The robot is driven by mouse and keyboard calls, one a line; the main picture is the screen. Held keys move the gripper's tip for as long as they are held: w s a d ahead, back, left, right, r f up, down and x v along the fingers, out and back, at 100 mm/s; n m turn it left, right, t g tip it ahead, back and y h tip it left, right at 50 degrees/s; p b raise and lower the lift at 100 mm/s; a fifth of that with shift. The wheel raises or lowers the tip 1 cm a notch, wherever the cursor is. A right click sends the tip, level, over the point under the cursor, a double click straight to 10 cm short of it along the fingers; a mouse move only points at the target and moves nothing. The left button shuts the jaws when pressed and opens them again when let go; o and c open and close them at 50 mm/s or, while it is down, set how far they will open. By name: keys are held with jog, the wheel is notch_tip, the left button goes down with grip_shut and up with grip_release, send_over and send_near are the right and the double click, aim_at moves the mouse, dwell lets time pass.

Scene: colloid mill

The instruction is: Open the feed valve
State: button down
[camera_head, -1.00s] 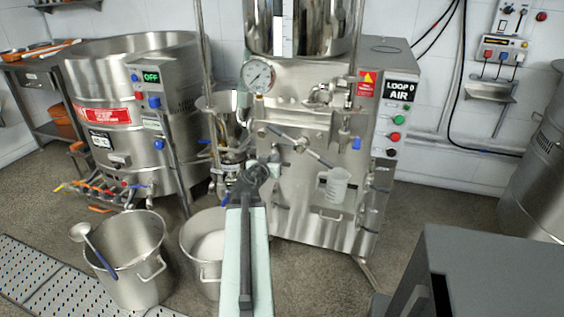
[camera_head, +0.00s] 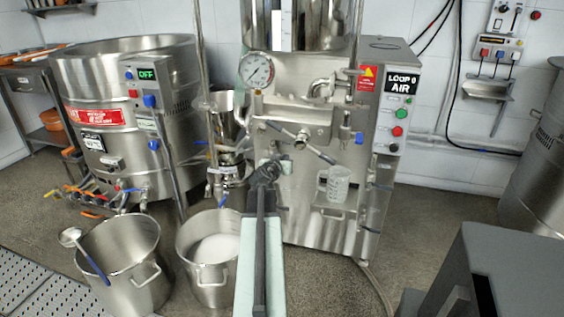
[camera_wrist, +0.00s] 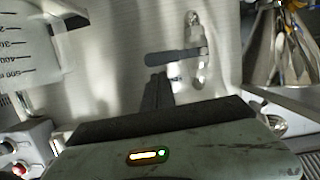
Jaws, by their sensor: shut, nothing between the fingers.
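A small metal valve with a dark lever (camera_wrist: 175,57) sits on the brushed steel panel in the wrist view. The lever points left, roughly level in that picture. My gripper (camera_wrist: 157,78) is shut and empty, its dark fingertips just below the lever's free end; whether they touch is unclear.
A clear measuring jug (camera_head: 336,184) is right of my gripper, against the mill front. A hopper assembly (camera_head: 226,150) stands left of it. Two steel pots (camera_head: 125,250) (camera_head: 208,270) stand on the floor. A dark grey block (camera_head: 520,265) fills the lower right.

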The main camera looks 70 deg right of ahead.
jog(key=shift+w+a+f, duration=0.1)
jog(key=shift+w+f, duration=0.15)
jog(key=shift+w, duration=0.05)
jog(key=shift+s+f, duration=0.1)
jog(key=shift+f, duration=0.1)
